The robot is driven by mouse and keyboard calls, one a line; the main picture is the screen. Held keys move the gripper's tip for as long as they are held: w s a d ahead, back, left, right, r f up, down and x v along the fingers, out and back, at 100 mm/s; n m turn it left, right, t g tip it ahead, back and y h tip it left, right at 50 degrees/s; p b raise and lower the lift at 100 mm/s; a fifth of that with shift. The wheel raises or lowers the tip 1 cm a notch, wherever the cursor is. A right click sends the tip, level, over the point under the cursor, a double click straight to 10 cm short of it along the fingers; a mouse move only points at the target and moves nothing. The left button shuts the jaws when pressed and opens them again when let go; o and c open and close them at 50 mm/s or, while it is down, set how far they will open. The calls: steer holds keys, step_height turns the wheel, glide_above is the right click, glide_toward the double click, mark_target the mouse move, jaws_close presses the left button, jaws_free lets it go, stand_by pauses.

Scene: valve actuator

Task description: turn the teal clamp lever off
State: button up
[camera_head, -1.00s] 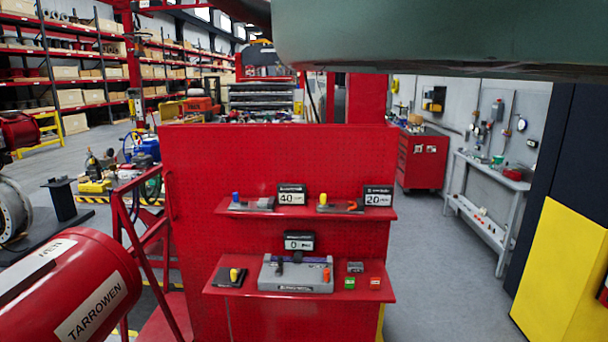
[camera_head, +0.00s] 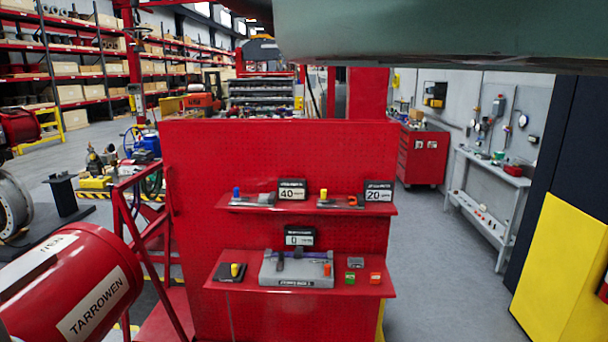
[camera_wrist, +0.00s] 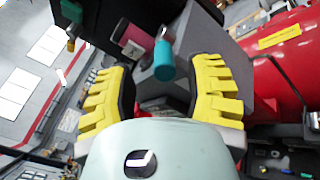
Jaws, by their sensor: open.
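The teal lever (camera_wrist: 164,60) shows in the wrist view as a short rounded cylinder, next to a grey housing (camera_wrist: 222,40). My gripper (camera_wrist: 161,72) has two yellow ribbed fingers spread wide. The lever's free end appears in the gap between the fingertips, with room on both sides. I cannot tell how deep it sits between them, and no finger visibly touches it. In the head view I cannot make out the teal lever or my fingers.
A red-and-white part (camera_wrist: 133,38) stands close left of the lever. A red drum (camera_wrist: 290,70) lies to the right. In the head view, a red panel (camera_head: 280,155) carries shelves with small controls and displays. Grey floor (camera_head: 430,270) is open right of it.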

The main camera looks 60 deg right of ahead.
steer(key=v, duration=0.6)
steer(key=shift+d, duration=0.4)
